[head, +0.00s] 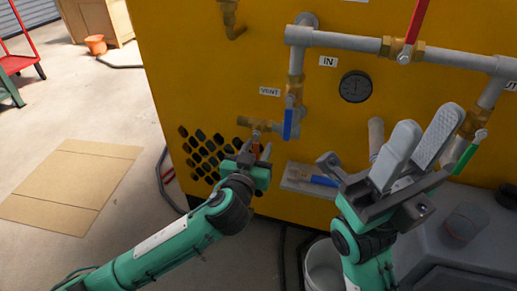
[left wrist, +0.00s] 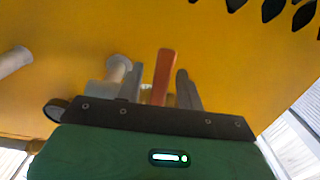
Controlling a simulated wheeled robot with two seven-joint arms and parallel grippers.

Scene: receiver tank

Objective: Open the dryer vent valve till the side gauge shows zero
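A VENT label (head: 270,92) is on the yellow dryer panel (head: 210,60). Right of and below it, a blue lever (head: 288,124) hangs down at a valve on the vertical pipe. Lower left is a brass valve (head: 262,126) with an orange-red lever (head: 266,152) pointing down, also seen in the left wrist view (left wrist: 164,75). My left gripper (head: 255,150) is at this lever; its fingers (left wrist: 157,90) stand either side of it, with a gap on the left. The round dark gauge (head: 355,86) is too small to read. My right gripper (head: 418,140) is open and empty.
Overhead pipe (head: 345,41) carries a red lever (head: 417,15); a green lever (head: 465,158) hangs at right. A shelf with a blue-handled tool (head: 323,181) is between my grippers. A white bucket (head: 322,266) and grey tank (head: 470,270) stand below. Cardboard (head: 75,180) lies on the floor.

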